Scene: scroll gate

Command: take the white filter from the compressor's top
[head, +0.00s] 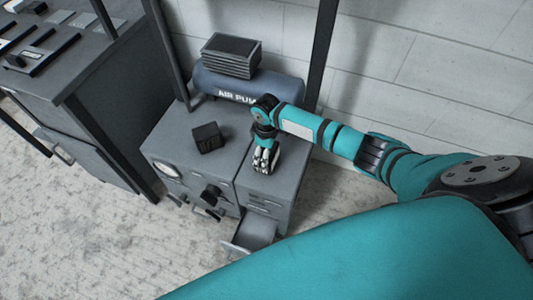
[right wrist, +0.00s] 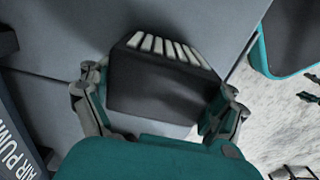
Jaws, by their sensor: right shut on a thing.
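The white filter, a dark block with a row of white pleats, shows in the right wrist view (right wrist: 168,48) between my fingers. My right gripper (head: 264,160) is shut on it at the right part of the compressor's top; the fingers (right wrist: 160,92) press on its two sides. In the head view the gripper mostly hides the filter. It is at or very near the top; I cannot tell whether it touches. The compressor (head: 218,172) is a grey cabinet with a gauge and knobs on its front. My left gripper is not in view.
A black block (head: 208,138) sits on the compressor's top left of my gripper. Behind is a blue-grey air pump tank (head: 240,88) with a dark ribbed stack (head: 231,56) on it. An open drawer (head: 250,234) juts out at the front. A grey bench (head: 100,75) stands left.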

